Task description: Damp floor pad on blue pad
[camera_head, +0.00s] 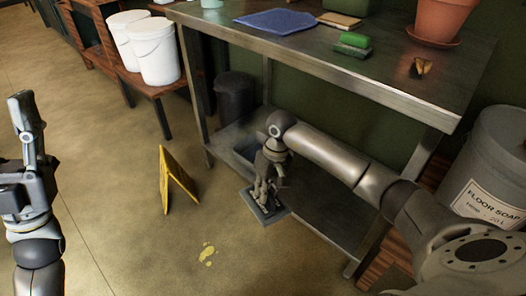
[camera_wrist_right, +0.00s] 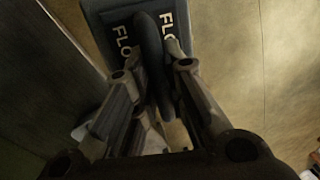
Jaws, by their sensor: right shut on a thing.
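A dark blue-grey floor pad (camera_head: 272,217) with white letters "FLO" shows below my right gripper (camera_head: 262,195), at the front edge of the bench's lower shelf. Whether it touches the floor or shelf cannot be told. In the right wrist view, the floor pad (camera_wrist_right: 102,25) has a dark upright handle (camera_wrist_right: 150,45) between the fingers of my right gripper (camera_wrist_right: 160,80), which is shut on it. A flat blue pad (camera_head: 277,21) lies on the metal bench top. My left gripper (camera_head: 24,125) points up at the left, away from both pads; its finger gap is unclear.
The metal bench (camera_head: 330,72) holds a green block (camera_head: 352,42) and a terracotta pot (camera_head: 440,18). A yellow folding sign (camera_head: 175,180) stands on the floor near a yellow spill (camera_head: 207,254). White buckets (camera_head: 155,52) stand back left; a floor soap drum (camera_head: 490,165) stands right.

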